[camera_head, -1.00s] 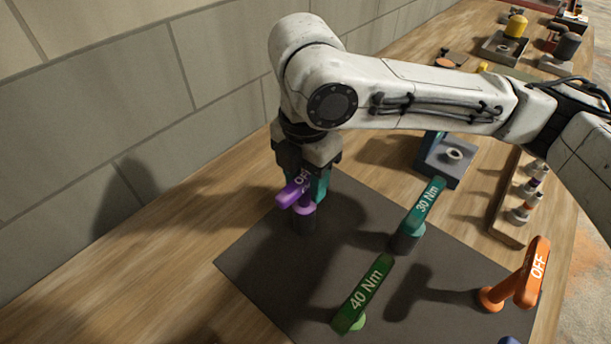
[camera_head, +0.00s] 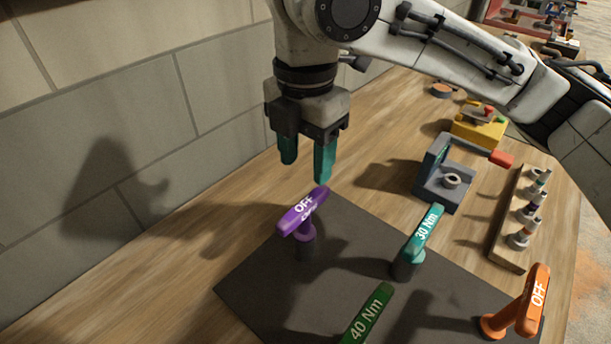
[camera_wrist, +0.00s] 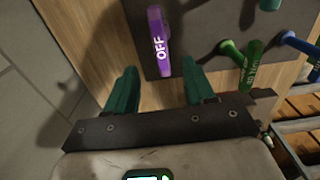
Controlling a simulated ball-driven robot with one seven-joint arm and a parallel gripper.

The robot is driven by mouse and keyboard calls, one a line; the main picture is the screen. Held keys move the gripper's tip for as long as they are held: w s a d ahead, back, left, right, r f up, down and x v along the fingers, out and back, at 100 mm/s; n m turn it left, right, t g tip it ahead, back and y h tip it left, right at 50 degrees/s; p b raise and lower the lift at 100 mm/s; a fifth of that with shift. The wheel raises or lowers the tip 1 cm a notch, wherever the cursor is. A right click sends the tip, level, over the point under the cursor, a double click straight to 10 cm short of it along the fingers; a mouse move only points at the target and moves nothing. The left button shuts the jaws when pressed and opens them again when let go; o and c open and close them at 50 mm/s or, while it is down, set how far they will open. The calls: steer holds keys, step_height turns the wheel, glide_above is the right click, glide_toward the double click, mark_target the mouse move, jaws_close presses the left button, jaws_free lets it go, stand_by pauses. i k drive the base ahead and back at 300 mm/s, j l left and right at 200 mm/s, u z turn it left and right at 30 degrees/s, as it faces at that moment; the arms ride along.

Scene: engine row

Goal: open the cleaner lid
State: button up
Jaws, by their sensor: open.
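My gripper (camera_head: 306,171) is open and empty, with teal fingers pointing down. It hangs above and apart from a purple handle marked OFF (camera_head: 303,211), which stands on a dark mat (camera_head: 265,283). In the wrist view, my two fingers (camera_wrist: 159,72) spread to either side below the purple handle (camera_wrist: 158,42), with nothing between them. No thing in view is clearly marked as the cleaner or its lid, so I cannot tell which it is.
Teal 30 Nm (camera_head: 423,236), green 40 Nm (camera_head: 367,318) and orange OFF (camera_head: 527,305) handles stand on the mat. Behind are a grey fixture with a red-tipped lever (camera_head: 446,184), a yellow box (camera_head: 479,131) and a wooden rack (camera_head: 507,241). A block wall (camera_head: 130,90) borders the left.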

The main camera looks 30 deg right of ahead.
mark_target(486, 116)
steer(key=z, duration=1.25)
